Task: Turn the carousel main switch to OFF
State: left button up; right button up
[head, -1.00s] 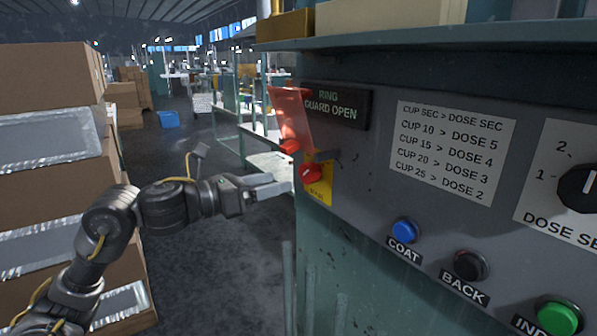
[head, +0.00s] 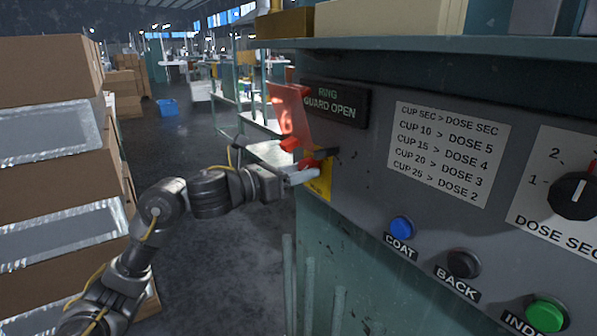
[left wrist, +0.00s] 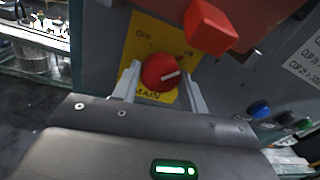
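The main switch is a round red knob (left wrist: 159,73) with a white pointer line, on a yellow plate (left wrist: 146,35) marked MAIN. The pointer aims right and slightly up in the left wrist view; the small position lettering is too blurred to read surely. My left gripper (left wrist: 160,88) is open, with one finger on each side of the knob; I cannot tell whether they touch it. In the head view my left gripper (head: 303,176) is at the yellow plate (head: 321,187) and partly hides the knob. My right gripper is not in view.
Blue COAT (head: 401,228), black BACK (head: 463,264) and green (head: 546,315) buttons are on the panel. Stacked cartons (head: 50,75) stand left.

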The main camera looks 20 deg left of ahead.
pick_arm(q)
jog(key=c, duration=0.4)
jog(key=shift+d+n+t+p, duration=0.1)
jog(key=shift+n+t+p, duration=0.4)
jog(key=shift+n+p, duration=5.55)
jog(key=n+b, duration=0.6)
jog(key=shift+n, duration=0.35)
jog(key=o, duration=1)
